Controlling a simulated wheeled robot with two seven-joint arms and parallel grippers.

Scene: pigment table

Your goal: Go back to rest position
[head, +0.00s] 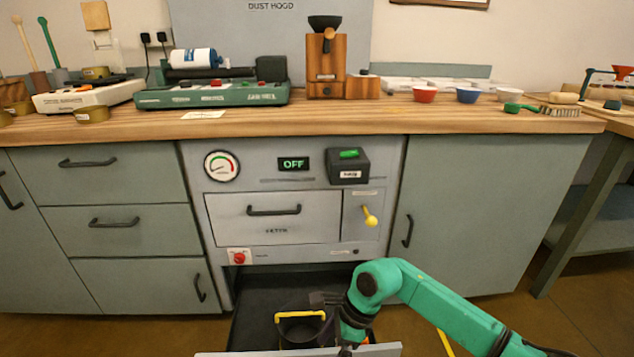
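My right arm comes in green from the lower right, and its dark gripper (326,302) is low in front of the cabinet. The gripper is beside a dark container with a yellow handle (300,315), which sits in an open lower drawer (262,293). The fingers are dark against dark, so I cannot tell whether they are open, shut or touching the container. My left gripper is out of view.
The open drawer's front edge (300,353) sticks out at the bottom. The wooden worktop (350,118) holds a green machine (212,95), a wooden grinder (325,65) and small bowls (425,95). Floor (560,310) is clear at right.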

